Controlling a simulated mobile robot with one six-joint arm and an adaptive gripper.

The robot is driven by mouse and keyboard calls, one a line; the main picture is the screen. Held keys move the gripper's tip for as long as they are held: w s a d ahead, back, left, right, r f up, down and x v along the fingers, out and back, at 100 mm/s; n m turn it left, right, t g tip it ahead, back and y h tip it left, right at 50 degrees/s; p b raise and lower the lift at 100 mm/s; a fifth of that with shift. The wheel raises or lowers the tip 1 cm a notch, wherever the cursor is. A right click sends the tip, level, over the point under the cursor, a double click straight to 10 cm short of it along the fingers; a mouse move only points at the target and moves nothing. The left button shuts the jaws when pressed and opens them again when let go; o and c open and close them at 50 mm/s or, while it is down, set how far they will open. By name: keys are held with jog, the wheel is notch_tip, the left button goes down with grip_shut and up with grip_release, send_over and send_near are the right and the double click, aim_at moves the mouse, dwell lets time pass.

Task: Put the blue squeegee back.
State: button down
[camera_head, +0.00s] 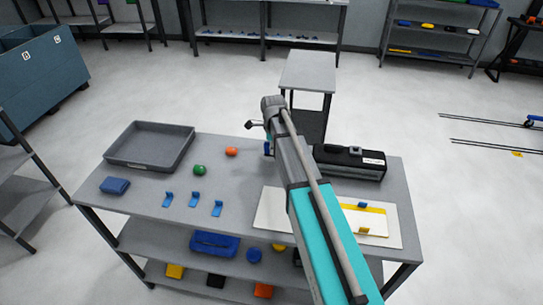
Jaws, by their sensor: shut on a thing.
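My gripper (266,138) is over the back middle of the grey worktable (240,185), mostly hidden behind my arm. It is shut on a small blue thing (267,149), which seems to be the blue squeegee; only a sliver of it shows beside the arm. I cannot tell whether it touches the table. Several small blue pieces (194,199) stand in a row on the left half of the table. Another small blue piece (362,205) lies at the yellow and white sheets (371,220) on the right.
A grey tray (150,145) stands at the table's back left, with a folded blue cloth (115,186) in front. A green roll (199,170) and an orange roll (231,151) lie near the middle. A black case (349,162) stands at the back right. A small grey table (308,72) stands behind.

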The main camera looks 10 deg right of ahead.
jog(key=shift+f+b, duration=1)
jog(key=shift+f, duration=0.3)
jog(key=shift+f, duration=0.1)
jog(key=c, duration=0.5)
grip_release()
jog(key=shift+c, duration=0.2)
jog(key=shift+r, duration=0.25)
notch_tip(320, 180, up, 12)
jog(key=p, duration=1.2)
jog(key=shift+s+f, duration=0.1)
jog(key=shift+s, duration=0.15)
